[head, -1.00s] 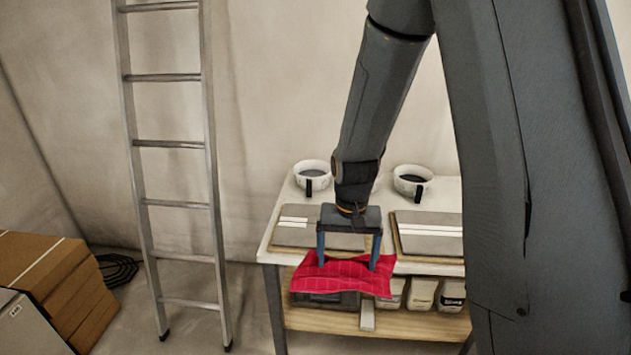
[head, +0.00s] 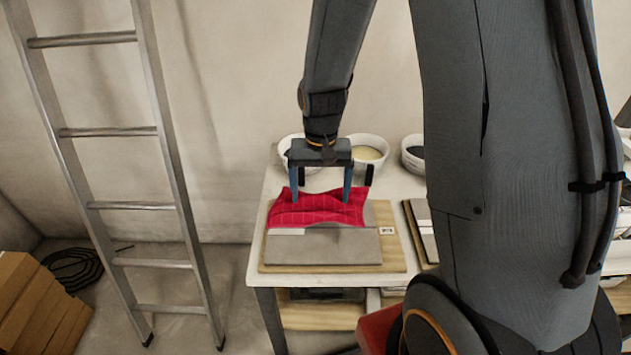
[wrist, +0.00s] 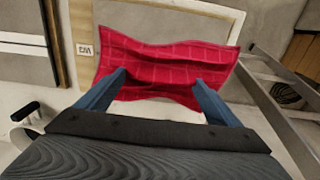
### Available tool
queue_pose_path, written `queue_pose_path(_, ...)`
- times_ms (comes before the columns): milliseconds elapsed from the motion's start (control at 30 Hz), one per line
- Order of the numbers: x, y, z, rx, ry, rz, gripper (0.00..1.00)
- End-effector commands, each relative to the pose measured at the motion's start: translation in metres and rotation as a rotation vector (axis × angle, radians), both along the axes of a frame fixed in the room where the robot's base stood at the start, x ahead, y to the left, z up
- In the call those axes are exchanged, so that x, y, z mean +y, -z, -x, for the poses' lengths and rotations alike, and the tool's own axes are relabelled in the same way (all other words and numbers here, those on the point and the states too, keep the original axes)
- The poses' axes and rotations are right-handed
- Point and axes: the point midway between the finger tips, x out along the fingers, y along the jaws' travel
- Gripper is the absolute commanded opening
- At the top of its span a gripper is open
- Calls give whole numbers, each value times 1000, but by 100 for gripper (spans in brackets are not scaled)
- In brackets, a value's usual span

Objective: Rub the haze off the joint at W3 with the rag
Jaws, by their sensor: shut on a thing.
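The red checked rag (head: 322,207) is held in my gripper (head: 320,198), which is shut on it with the fingers some way apart. It hangs over the upper part of a grey tiled board (head: 325,248) on the white table. In the wrist view the rag (wrist: 165,68) spreads across and in front of both fingers (wrist: 160,82). A small label beside the tile (head: 386,231) shows upside down in the wrist view (wrist: 86,50) and appears to read W3. A short pale piece of the joint (head: 288,231) shows at the rag's lower edge; the rest is hidden. I cannot tell whether the rag touches it.
Bowls (head: 367,152) stand along the table's back edge, close behind my gripper. A second board (head: 425,232) lies to the right, partly hidden by my arm. A ladder (head: 122,206) leans at the left, with boxes (head: 35,310) and a coiled cable (head: 75,268) on the floor.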

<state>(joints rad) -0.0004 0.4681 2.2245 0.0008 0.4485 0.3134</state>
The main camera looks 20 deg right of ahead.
Motion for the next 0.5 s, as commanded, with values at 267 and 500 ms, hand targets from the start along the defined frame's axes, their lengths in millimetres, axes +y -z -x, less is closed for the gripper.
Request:
queue_pose_path(267, -1, 16, -1, 0, 3, 0, 54)
queue_pose_path(500, -1, 42, 0, 1, 1, 0, 54)
